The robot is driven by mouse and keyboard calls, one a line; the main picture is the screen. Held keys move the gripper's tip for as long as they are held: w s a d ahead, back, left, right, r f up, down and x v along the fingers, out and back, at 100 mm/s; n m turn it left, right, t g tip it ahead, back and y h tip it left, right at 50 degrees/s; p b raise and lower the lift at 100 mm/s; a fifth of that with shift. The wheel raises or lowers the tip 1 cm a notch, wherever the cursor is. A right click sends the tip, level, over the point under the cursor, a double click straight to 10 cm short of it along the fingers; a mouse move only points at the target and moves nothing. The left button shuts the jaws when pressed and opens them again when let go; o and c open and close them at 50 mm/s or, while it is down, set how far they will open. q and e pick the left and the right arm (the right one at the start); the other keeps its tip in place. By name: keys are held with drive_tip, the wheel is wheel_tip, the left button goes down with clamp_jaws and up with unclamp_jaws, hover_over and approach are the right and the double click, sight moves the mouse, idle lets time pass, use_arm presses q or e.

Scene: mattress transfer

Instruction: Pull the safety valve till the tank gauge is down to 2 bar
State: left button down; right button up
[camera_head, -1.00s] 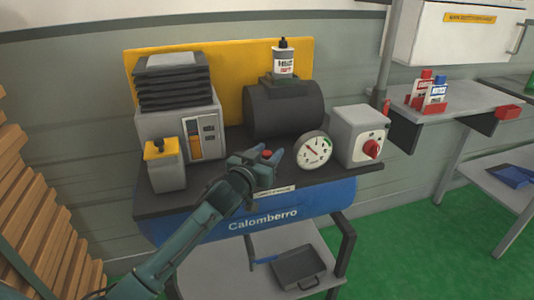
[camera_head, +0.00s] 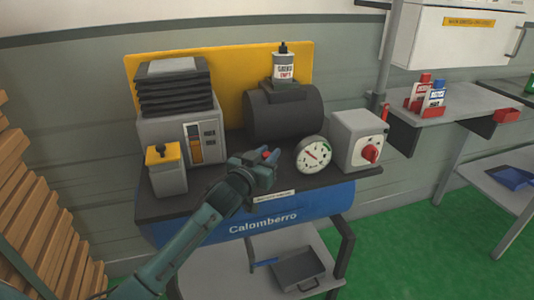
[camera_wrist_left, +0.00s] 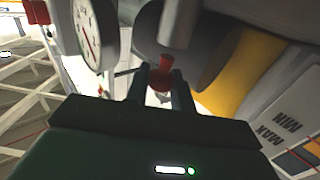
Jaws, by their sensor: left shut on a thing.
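My left gripper (camera_head: 268,157) reaches over the compressor top from the front. It is shut on the red safety valve knob (camera_head: 265,155), which also shows between the fingers in the left wrist view (camera_wrist_left: 161,79). The white round tank gauge (camera_head: 313,154) stands just right of the gripper. Its red needle points to the upper left in the head view; the numbers are too small to read. The gauge shows side-on in the left wrist view (camera_wrist_left: 88,32). The blue tank (camera_head: 305,205) marked "Calomberro" lies below. My right gripper is not in view.
A grey box with a red rotary switch (camera_head: 370,153) stands right of the gauge. A dark motor cylinder (camera_head: 285,112) is behind the gripper. A yellow-topped canister (camera_head: 167,173) and a grey unit (camera_head: 178,125) stand left. Wooden slats (camera_head: 35,220) rise at the far left.

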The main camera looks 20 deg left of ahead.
use_arm(q)
drive_tip(key=c, duration=1.2)
unclamp_jaws()
drive_tip(key=shift+r, duration=0.2)
drive_tip(key=shift+s, duration=0.1)
drive_tip(key=s+a, duration=0.2)
drive_tip(key=s, duration=1)
drive_tip(key=shift+s+a, duration=0.3)
drive_tip(key=shift+s, duration=0.1)
